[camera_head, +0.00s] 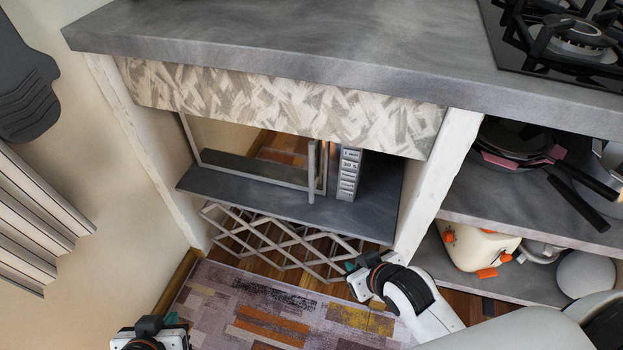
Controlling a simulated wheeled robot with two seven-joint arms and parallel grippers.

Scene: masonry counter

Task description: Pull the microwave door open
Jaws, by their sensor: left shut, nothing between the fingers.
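The microwave (348,175) sits on a dark shelf under the grey counter, its upper part hidden by the counter's front panel. Its door (250,182) has a grey metal frame and a shiny pane that seems to mirror the shelf and floor. An upright bar handle (312,172) stands at the door's right side, left of the button panel. I cannot tell whether the door is fully closed or slightly ajar. My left gripper (165,325) is shut and empty at the bottom left, well away from the handle. My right gripper (358,270) is below and right of the handle, apart from it; its fingers are unclear.
A grey lattice rack (285,245) hangs below the microwave shelf (275,202). A white post (435,185) stands right of the microwave. Shelves beyond it hold pans (515,145) and a cream toaster (475,247). A patterned rug (240,305) covers the floor in front.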

